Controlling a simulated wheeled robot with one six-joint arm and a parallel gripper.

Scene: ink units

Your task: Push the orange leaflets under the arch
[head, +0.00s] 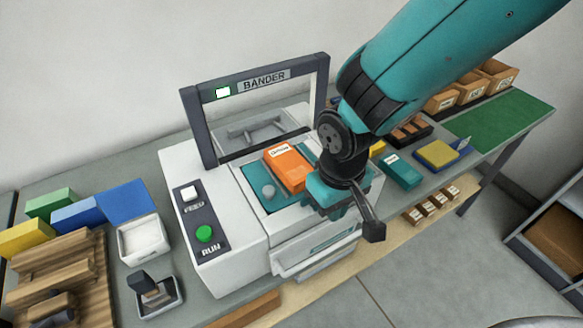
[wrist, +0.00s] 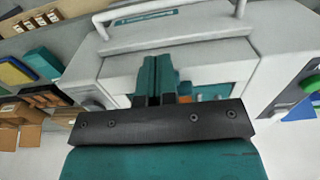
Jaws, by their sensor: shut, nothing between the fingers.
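The orange leaflets (head: 287,167), a block with a white label on top, lie on the teal bed of the white bander machine (head: 225,262). The dark arch (head: 192,127), marked BANDER, stands over the bed just behind them. My gripper (head: 322,196) is low over the near right side of the bed, close to the leaflets' near end; I cannot tell whether it touches them. In the wrist view my gripper (wrist: 157,82) shows its fingers together and empty. A small strip of the orange leaflets (wrist: 212,93) shows beside them, the rest hidden.
A grey knob (head: 268,191) stands on the bed left of the leaflets. A white FEED button (head: 190,194) and a green RUN button (head: 204,233) are on the machine's left panel. A white tray (head: 145,240) is to the left. Teal and yellow blocks lie right.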

